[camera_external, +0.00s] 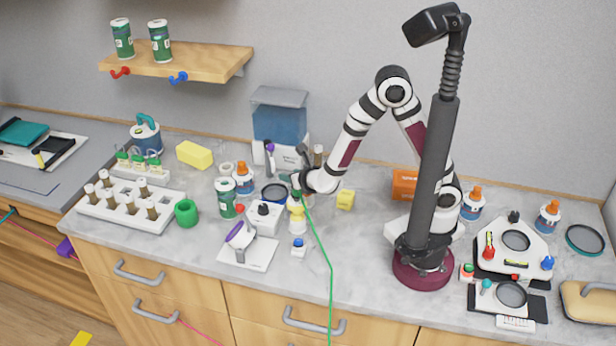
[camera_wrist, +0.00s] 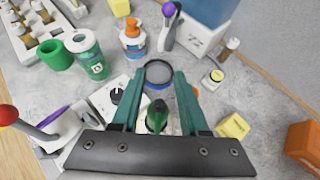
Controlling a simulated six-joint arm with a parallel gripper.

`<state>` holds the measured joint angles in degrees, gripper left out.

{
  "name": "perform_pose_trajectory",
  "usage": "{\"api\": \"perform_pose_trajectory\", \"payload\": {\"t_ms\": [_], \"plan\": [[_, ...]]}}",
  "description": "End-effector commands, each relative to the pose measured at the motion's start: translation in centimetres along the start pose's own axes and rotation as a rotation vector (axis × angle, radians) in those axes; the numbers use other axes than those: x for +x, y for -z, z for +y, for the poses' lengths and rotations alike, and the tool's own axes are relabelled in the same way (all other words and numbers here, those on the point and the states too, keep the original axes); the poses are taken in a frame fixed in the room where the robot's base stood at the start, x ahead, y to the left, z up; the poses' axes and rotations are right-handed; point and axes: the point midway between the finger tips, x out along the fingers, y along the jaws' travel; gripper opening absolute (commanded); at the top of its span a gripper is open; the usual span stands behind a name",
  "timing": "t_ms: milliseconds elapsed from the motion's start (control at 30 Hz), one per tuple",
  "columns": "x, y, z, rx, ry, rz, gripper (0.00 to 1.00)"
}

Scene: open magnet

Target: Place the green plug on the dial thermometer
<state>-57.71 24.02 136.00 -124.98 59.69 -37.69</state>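The green plug (camera_wrist: 157,116) shows upright between my fingers in the wrist view, on or just above a pale object. Its green cord (camera_external: 319,255) runs down to the front edge of the counter. My gripper (camera_wrist: 159,76) is open around the plug, with a gap on both sides. In the external view my gripper (camera_external: 298,186) is low over the counter, and the plug is largely hidden by it. I cannot tell for sure which thing is the dial thermometer. A white device with a round dark face (camera_external: 516,240) stands at the right.
A white box with a black knob (camera_external: 264,218), a green can (camera_external: 226,198) and a purple-topped white stand (camera_external: 240,238) are close by on the left. A vial rack (camera_external: 128,205) is farther left. A yellow block (camera_external: 345,199) lies right of my gripper.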

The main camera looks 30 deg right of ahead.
Motion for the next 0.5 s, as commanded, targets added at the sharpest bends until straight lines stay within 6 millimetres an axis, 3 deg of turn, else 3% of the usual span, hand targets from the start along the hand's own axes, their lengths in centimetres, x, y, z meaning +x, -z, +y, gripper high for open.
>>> {"api": "perform_pose_trajectory", "payload": {"t_ms": [267, 500], "plan": [[-0.4, -0.3, 0.1, -0.001, -0.003, -0.001, 0.44], [-5.7, -0.3, 0.1, 0.0, -0.006, -0.001, 0.44]]}}
